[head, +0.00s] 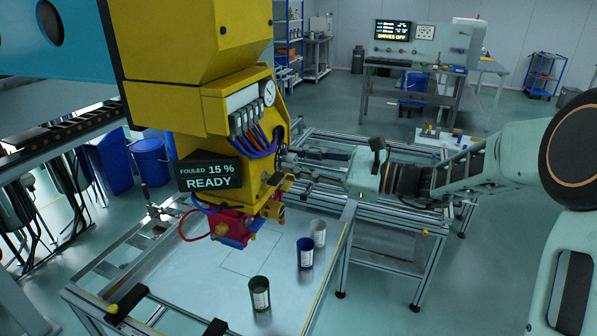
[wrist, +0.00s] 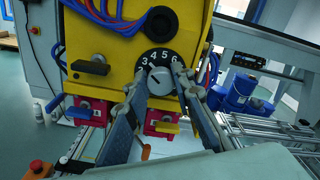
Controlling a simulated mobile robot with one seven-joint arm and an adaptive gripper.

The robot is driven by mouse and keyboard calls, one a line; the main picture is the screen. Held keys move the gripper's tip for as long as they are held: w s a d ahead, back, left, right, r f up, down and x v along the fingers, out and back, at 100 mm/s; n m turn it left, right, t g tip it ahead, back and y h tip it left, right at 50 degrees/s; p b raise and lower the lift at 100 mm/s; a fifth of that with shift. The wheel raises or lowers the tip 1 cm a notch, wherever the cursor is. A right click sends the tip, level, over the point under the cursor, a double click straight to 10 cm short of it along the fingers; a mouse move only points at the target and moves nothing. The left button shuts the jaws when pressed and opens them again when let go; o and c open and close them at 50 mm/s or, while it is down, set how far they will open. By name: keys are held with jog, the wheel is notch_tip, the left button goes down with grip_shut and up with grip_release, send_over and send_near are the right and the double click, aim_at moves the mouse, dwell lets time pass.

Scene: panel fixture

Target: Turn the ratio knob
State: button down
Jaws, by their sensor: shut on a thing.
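The ratio knob (wrist: 160,83) is a grey round knob with a pale pointer line on a black dial (wrist: 158,58); the numerals 3 to 6 show above it. It sits on the front of the yellow machine head (head: 215,110). My gripper (wrist: 160,90) has one finger on each side of the knob and is shut on it. In the head view my gripper (head: 290,158) reaches the machine from the right, and the knob itself cannot be made out there. The pointer's exact reading is hard to tell.
A black handle (wrist: 90,67) and a black round knob (wrist: 160,22) are near the dial. The display (head: 208,176) reads "FOULED 15 % READY". Green (head: 260,293), blue (head: 305,253) and white (head: 318,233) cups stand on the table below.

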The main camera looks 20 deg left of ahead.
jog(key=shift+f+n+b, duration=0.1)
jog(key=shift+n+b, duration=0.5)
jog(key=c, duration=1.7)
grip_release()
jog(key=shift+o, duration=0.2)
jog(key=shift+d, duration=0.1)
jog(key=s+d, duration=0.1)
jog(key=d, duration=1.1)
jog(key=shift+a, duration=0.1)
